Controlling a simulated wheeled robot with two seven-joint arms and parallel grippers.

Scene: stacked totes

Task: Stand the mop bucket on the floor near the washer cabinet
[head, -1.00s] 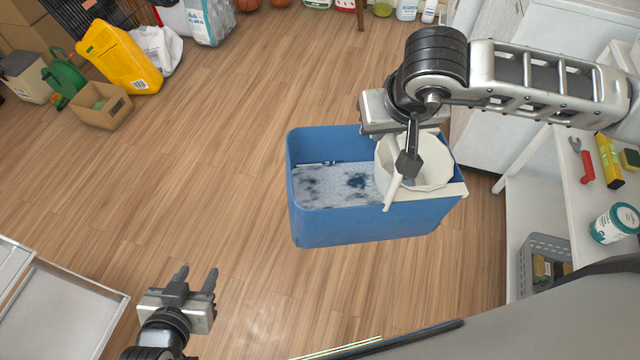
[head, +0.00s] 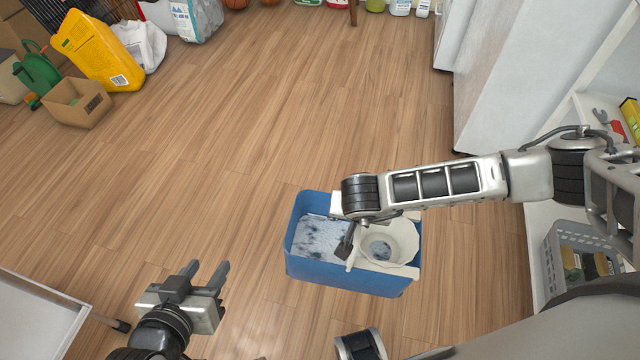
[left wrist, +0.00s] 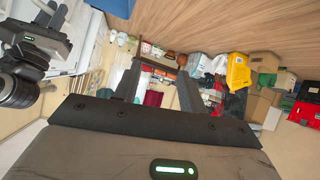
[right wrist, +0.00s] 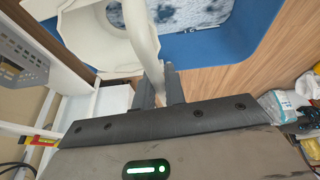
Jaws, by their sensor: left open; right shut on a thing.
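The mop bucket (head: 345,278) is a blue rectangular tub with mottled grey water and a cream wringer (head: 400,243). It is upright at the lower middle of the head view; I cannot tell whether its base touches the floor (head: 240,130). My right gripper (head: 350,240) is over the bucket, shut on the cream wringer handle (right wrist: 140,35), which runs between its fingers in the right wrist view. A tall white cabinet (head: 510,80), likely the washer cabinet, stands at upper right, apart from the bucket. My left gripper (head: 206,277) is open and empty, left of the bucket.
White shelving with a grey basket (head: 580,255) stands at right. A white cart (head: 35,315) is at lower left. A yellow jug (head: 98,50) and cardboard box (head: 78,102) sit at upper left. The floor's middle is clear.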

